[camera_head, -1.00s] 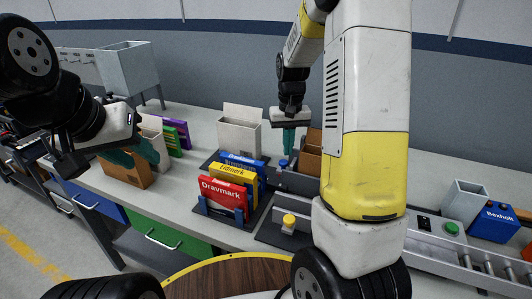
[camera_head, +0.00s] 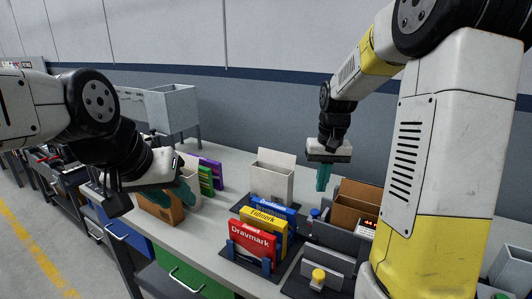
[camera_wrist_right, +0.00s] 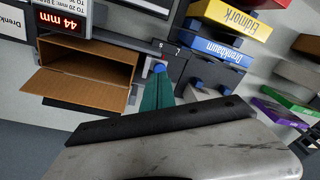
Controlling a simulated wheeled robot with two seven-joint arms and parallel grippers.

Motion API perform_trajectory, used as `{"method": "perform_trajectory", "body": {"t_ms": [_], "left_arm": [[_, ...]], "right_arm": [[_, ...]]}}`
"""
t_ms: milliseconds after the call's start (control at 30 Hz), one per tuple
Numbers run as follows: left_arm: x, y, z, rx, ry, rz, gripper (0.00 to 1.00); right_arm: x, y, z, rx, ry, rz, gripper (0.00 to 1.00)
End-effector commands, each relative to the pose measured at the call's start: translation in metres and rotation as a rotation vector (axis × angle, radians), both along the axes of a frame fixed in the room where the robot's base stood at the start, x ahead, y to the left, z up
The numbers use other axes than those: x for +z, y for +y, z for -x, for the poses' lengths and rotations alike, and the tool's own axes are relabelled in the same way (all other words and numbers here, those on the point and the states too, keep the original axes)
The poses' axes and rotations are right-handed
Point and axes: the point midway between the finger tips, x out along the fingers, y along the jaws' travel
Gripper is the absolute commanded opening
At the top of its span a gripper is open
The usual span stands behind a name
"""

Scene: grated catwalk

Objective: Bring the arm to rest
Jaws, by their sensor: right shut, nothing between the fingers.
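My right gripper (camera_head: 323,177) points down above the bench, between the white open box and the brown cardboard box. Its teal fingers are together and empty. In the right wrist view the fingers (camera_wrist_right: 158,92) reach toward a blue knob, with the open cardboard box to their left; I cannot tell whether they touch anything. My left gripper (camera_head: 183,190) is at the left end of the bench, near a brown box (camera_head: 160,207). Its teal fingers partly overlap a pale box behind, so its opening is unclear.
Green and purple boxes (camera_head: 208,174) stand left. A yellow-topped button (camera_head: 318,277) is in front.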

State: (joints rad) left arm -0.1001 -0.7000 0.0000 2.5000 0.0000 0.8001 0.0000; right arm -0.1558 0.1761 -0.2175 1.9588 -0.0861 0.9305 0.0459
Motion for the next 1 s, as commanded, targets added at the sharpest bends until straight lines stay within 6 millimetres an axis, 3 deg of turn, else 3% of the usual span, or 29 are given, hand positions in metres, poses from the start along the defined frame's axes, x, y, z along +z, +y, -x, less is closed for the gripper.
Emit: {"method": "perform_trajectory", "body": {"t_ms": [33,200,500,733,1000], "left_arm": [[0.0,0.0,0.0,0.0,0.0,0.0,0.36],[0.0,0.0,0.0,0.0,0.0,0.0,0.36],[0.0,0.0,0.0,0.0,0.0,0.0,0.36],[0.0,0.0,0.0,0.0,0.0,0.0,0.36],[0.0,0.0,0.0,0.0,0.0,0.0,0.36]], "right_arm": [[0.015,0.003,0.011,0.003,-0.033,-0.018,0.0],[0.051,0.016,0.05,0.025,-0.134,-0.064,0.0],[0.09,0.036,0.124,0.067,-0.315,-0.11,0.0],[0.099,0.048,0.171,0.093,-0.432,-0.118,0.0],[0.098,0.053,0.19,0.105,-0.481,-0.114,0.0]]}}
